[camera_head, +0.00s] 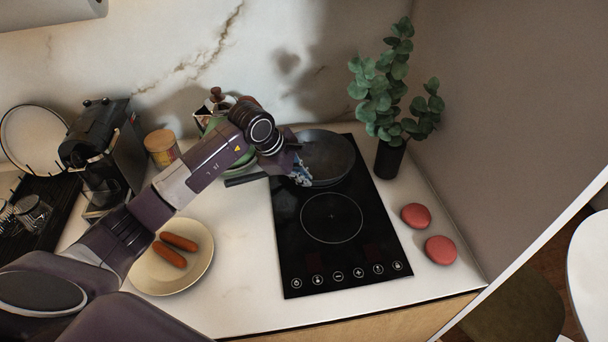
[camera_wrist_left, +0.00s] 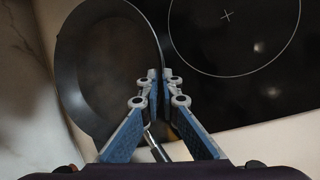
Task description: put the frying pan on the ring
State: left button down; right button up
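The dark frying pan (camera_head: 330,152) is at the back of the black hob (camera_head: 350,263), with its handle (camera_head: 245,180) pointing left. The front ring (camera_head: 332,218) is bare, and it also shows in the wrist view (camera_wrist_left: 228,72) beside the pan (camera_wrist_left: 105,60). My left gripper (camera_head: 300,172) is at the pan's near-left side. In the wrist view its fingers (camera_wrist_left: 160,88) are close together, one on each side of the pan's rim, and look shut on it. Whether the pan rests on the hob or is slightly raised is unclear. My right gripper is out of view.
A plant in a dark vase (camera_head: 390,160) stands right of the pan. Two round red objects (camera_head: 428,232) lie right of the hob. A plate (camera_head: 200,275) with sausages, a coffee machine (camera_head: 105,150) and a jar (camera_head: 162,147) are on the left. The front of the hob is clear.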

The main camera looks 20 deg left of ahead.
pick_arm(q)
jog(key=shift+w, duration=0.1)
jog(key=c, duration=2.2)
grip_release()
jog(key=shift+f, duration=0.1)
jog(key=shift+o, duration=0.2)
jog(key=shift+r, duration=0.25)
jog(key=b+v, duration=0.3)
jog(key=v, duration=0.9)
